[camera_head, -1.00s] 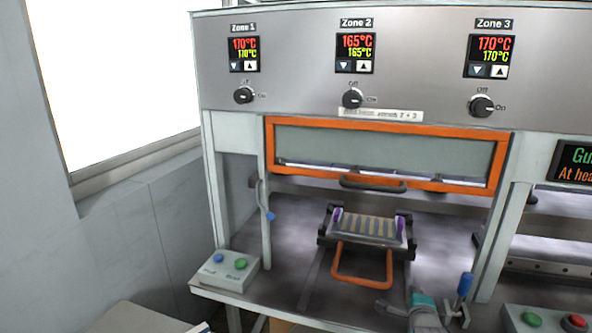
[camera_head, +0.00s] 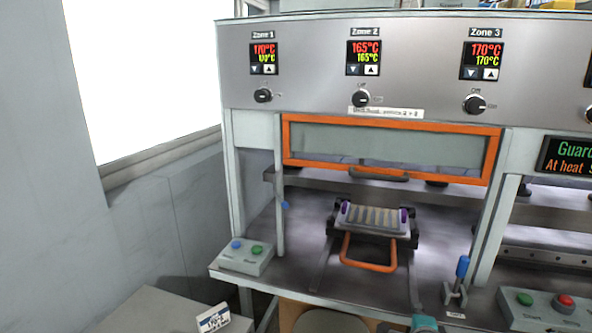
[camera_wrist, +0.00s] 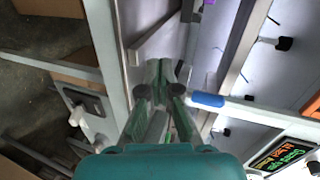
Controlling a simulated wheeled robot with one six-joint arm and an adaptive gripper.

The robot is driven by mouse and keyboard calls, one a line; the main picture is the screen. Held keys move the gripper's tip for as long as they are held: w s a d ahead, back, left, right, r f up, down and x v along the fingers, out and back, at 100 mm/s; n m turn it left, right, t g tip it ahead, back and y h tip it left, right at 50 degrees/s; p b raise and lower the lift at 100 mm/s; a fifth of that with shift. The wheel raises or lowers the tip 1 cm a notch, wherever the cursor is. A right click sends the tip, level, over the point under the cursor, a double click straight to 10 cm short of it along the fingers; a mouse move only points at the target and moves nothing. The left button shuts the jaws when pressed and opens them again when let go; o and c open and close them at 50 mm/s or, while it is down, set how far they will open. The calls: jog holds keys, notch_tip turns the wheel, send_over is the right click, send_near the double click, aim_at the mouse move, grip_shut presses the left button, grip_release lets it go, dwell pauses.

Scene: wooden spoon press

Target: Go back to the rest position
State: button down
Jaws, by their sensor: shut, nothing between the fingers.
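In the head view only a teal part of my gripper (camera_head: 424,323) shows at the bottom edge, in front of the press bench. The blue-handled lever (camera_head: 461,270) stands just above and right of it. In the wrist view the blue handle (camera_wrist: 208,99) lies close to the right of my fingers; I cannot tell the gap. The mould tray (camera_head: 374,218) with wooden strips sits on the bench behind, its orange handle (camera_head: 368,258) toward me.
The orange-framed guard (camera_head: 300,165) hangs above the tray. Button boxes stand at the left (camera_head: 246,258) and right (camera_head: 548,310) of the bench front. A grey surface (camera_head: 150,310) with a small labelled box (camera_head: 213,318) is at lower left.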

jog(key=s+a+f+n+y, duration=0.1)
jog(key=s+a+f+n, duration=0.3)
jog(key=s, duration=0.5)
jog(key=s+a+f+n+y, duration=0.1)
jog(key=s+a+f+n, duration=0.15)
jog(key=s+f, duration=0.45)
jog(key=s+a+f+n, duration=0.3)
jog(key=s+n, duration=0.1)
jog(key=s, duration=0.7)
jog(key=s+a+r+n, duration=0.1)
jog(key=s+r+n, duration=0.2)
jog(key=s, duration=0.6)
jog(key=s+a+r+n+y, duration=0.1)
jog(key=s+r+n, duration=0.2)
jog(key=s, duration=0.7)
jog(key=s+a+r+n+y, duration=0.1)
jog(key=s+r+n, duration=0.3)
jog(key=s, duration=0.6)
jog(key=shift+a+r+t, duration=0.35)
jog(key=shift+r+t, duration=0.05)
jog(key=shift+r, duration=0.05)
jog(key=shift+w, duration=0.1)
